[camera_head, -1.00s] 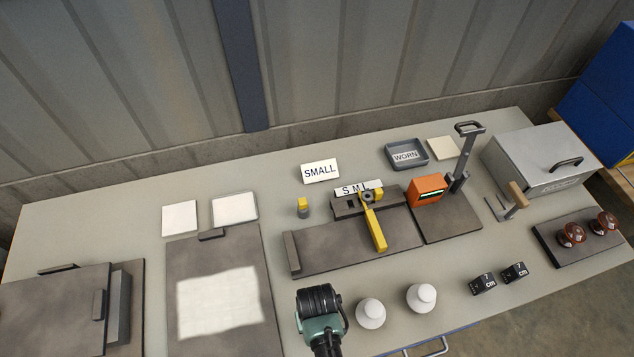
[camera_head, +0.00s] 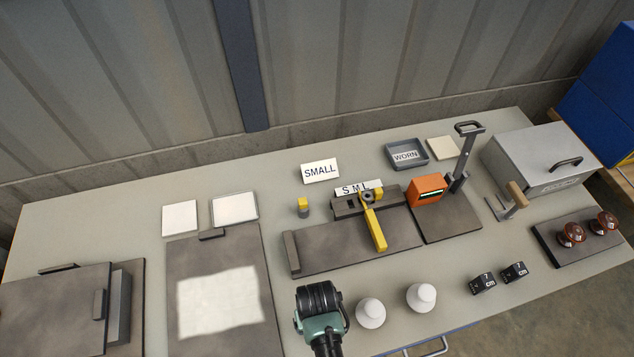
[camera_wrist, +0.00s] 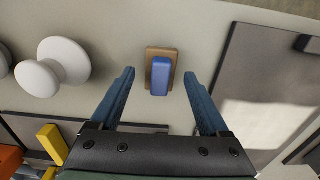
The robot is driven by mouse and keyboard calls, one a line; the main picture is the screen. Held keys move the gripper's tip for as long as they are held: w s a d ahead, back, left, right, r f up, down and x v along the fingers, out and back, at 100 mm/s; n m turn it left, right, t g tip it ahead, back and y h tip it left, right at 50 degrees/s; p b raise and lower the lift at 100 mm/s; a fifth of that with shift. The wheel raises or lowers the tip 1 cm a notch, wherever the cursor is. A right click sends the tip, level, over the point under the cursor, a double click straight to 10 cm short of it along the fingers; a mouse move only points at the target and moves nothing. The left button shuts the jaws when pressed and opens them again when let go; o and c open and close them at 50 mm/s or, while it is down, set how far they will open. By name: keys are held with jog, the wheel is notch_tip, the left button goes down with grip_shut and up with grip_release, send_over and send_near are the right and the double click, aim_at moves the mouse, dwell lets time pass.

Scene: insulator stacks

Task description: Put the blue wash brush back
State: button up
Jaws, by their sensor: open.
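The blue wash brush (camera_wrist: 161,75), a blue block on a tan wooden base, lies on the grey table in the wrist view. My gripper (camera_wrist: 158,76) is open, with one finger on each side of the brush in the picture. There are gaps between the brush and both fingers; I cannot tell how far above it they are. In the head view my wrist (camera_head: 320,312) is over the table's front part, and the brush is hidden there.
Two white knobbed pieces (camera_head: 371,313) (camera_head: 421,298) stand just right of my wrist. A dark board (camera_head: 219,260) lies to the left. A dark fixture with a yellow lever (camera_head: 375,230) is behind. Black cm blocks (camera_head: 483,283) and a grey box (camera_head: 538,160) are farther right.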

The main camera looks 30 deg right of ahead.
notch_tip(320, 180, up, 11)
jog(key=shift+f, duration=0.15)
jog(key=w+r+t+h, duration=0.1)
jog(key=w+r+t, duration=0.5)
jog(key=w+r, duration=0.8)
jog(key=w+a+r+n+t, duration=0.1)
jog(key=w+r+t, duration=0.2)
jog(key=r, duration=0.5)
jog(key=w+a+r+t+h, duration=0.1)
jog(key=w+r+t, duration=0.25)
jog(key=r, duration=0.35)
jog(key=w+a+r+n+t, duration=0.15)
jog(key=w+r, duration=0.25)
jog(key=r, duration=0.4)
notch_tip(320, 180, up, 15)
jog(key=s+a+t, duration=0.2)
jog(key=t, duration=0.4)
jog(key=s+a+r+t, duration=0.2)
jog(key=s+r, duration=0.4)
jog(key=r, duration=0.3)
jog(key=s+a+r+t+y, duration=0.1)
jog(key=s+a+r+t, duration=0.1)
jog(key=s+r+t, duration=0.3)
notch_tip(320, 180, up, 5)
jog(key=shift+s+f+y, duration=0.15)
jog(key=shift+s+y, duration=0.15)
jog(key=shift+s, duration=0.1)
